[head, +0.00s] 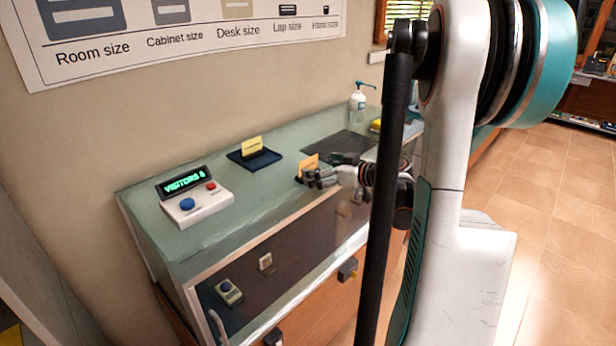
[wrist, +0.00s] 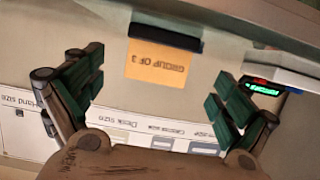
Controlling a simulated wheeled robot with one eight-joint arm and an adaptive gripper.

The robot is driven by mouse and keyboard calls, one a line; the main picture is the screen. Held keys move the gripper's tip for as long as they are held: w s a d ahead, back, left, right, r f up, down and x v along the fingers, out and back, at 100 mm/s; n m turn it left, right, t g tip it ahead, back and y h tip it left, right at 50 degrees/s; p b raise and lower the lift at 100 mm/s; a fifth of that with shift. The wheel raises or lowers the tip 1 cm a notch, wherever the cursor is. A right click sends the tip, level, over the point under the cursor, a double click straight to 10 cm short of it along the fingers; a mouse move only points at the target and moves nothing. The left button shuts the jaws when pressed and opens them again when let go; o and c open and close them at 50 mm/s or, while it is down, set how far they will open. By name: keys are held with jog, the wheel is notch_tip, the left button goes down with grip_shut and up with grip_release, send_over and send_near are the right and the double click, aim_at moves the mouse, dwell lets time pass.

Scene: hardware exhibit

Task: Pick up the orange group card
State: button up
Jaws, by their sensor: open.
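The orange group card (head: 308,162) stands upright on the glass-topped counter in the head view, partly hidden by my gripper (head: 318,177). In the wrist view the card (wrist: 160,64) reads "GROUP OF 3" upside down and sits against a dark holder (wrist: 165,32). My gripper (wrist: 155,82) is open, with one finger on each side of the card and clear gaps between. Nothing is held.
A yellow card (head: 252,145) stands in a dark blue tray (head: 262,160) to the left. Farther left is a visitor counter box (head: 200,205) with buttons. A pump bottle (head: 358,101) stands at the back. A dark mat (head: 335,146) lies behind my gripper.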

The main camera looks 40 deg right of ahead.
aim_at(308, 166)
jog(key=shift+b+x, duration=0.95)
jog(key=shift+x, duration=1.95)
jog(key=shift+d+r, duration=0.1)
jog(key=shift+r, duration=0.05)
jog(key=c, duration=1.1)
